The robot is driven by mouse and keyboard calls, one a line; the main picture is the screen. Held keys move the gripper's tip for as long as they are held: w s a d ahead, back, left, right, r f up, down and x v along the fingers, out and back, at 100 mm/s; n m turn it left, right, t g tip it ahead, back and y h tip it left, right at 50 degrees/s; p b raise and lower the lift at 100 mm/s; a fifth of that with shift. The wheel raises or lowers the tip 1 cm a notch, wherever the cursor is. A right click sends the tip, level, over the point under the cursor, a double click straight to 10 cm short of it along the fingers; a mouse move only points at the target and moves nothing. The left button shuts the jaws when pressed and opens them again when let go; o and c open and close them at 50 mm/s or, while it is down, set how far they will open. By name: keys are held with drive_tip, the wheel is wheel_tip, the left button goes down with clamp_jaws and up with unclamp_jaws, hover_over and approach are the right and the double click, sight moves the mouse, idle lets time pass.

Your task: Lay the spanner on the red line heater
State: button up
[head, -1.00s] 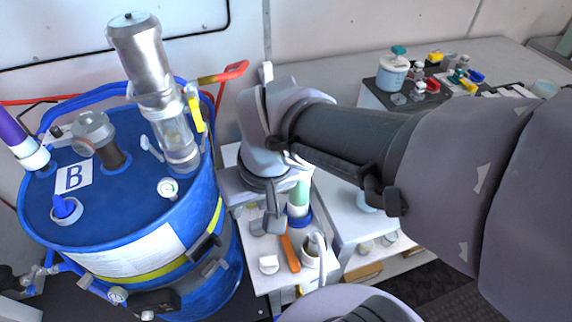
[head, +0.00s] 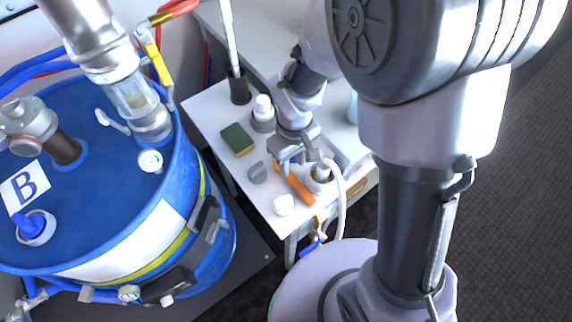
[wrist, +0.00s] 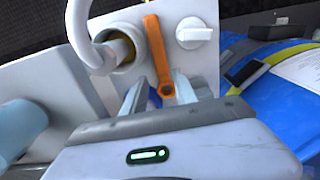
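The orange spanner (head: 298,188) lies on the small white bench, its long handle towards the bench's front edge. In the wrist view the spanner (wrist: 156,48) has its ring end between my fingertips. My gripper (wrist: 158,88) is open, with a finger on each side of that ring end and gaps showing. In the head view my gripper (head: 290,163) is over the bench at the spanner's far end. I cannot pick out the red line heater in either view; only a red hose (head: 178,9) shows at the top.
A cup with a white hose (head: 320,177) stands close beside the spanner. A white knob (head: 284,205), a grey knob (head: 257,172), a green sponge (head: 238,139) and a white-capped bottle (head: 263,110) share the bench. A blue drum marked B (head: 95,180) stands left.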

sight(292, 178)
drive_tip(key=f+b, duration=0.1)
drive_tip(key=f, duration=0.1)
drive_tip(key=f+b, duration=0.1)
drive_tip(key=f, duration=0.1)
drive_tip(key=f+b, duration=0.1)
drive_tip(key=f, duration=0.1)
drive_tip(key=shift+s+f, duration=0.3)
drive_tip(key=shift+r, duration=0.15)
drive_tip(key=shift+c, duration=0.8)
clamp_jaws()
